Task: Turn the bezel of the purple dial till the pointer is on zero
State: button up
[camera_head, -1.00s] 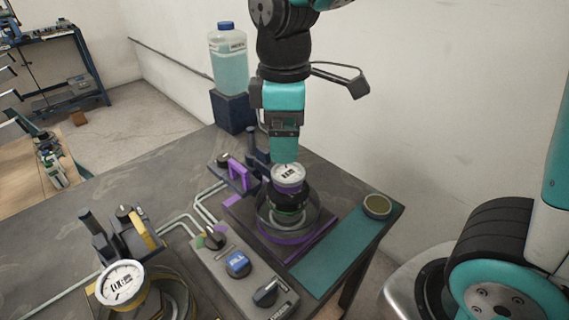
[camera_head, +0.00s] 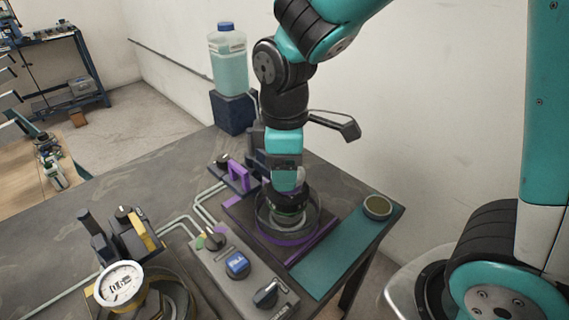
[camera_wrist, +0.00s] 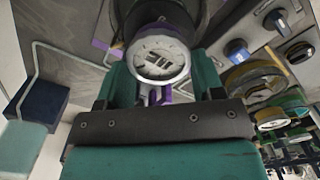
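The purple dial (camera_head: 301,176) stands on the purple-trimmed station. In the head view it is mostly hidden behind my gripper (camera_head: 287,185), which is lowered over it. In the wrist view, the dial's white face (camera_wrist: 158,58) shows with a pale bezel, dark marks and a little purple at its lower edge. My teal fingers (camera_wrist: 163,82) are apart, one on each side of the dial. I cannot tell whether they touch the bezel. The pointer and the zero mark are too small to read.
A yellow dial (camera_head: 120,284) with a white face stands at front left. A grey control box (camera_head: 240,272) with several knobs lies between the stations. A round dish (camera_head: 377,207) sits on the teal strip at right. A bottle (camera_head: 228,58) stands on a dark block behind.

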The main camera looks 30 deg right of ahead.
jog(key=m+p, duration=0.1)
jog(key=m, duration=0.1)
jog(key=shift+r+m, duration=0.2)
jog(key=shift+m, duration=0.2)
jog(key=shift+w+d+f+m+p, duration=0.1)
jog(key=shift+m+p, duration=0.2)
jog(key=shift+m, duration=0.35)
jog(key=shift+w+f+m+p, duration=0.1)
jog(key=shift+m+p, duration=0.2)
jog(key=shift+m, duration=0.35)
jog(key=o, duration=0.9)
jog(key=shift+r, duration=0.15)
notch_tip(320, 180, up, 17)
jog(key=shift+r, duration=0.1)
jog(key=shift+s, duration=0.15)
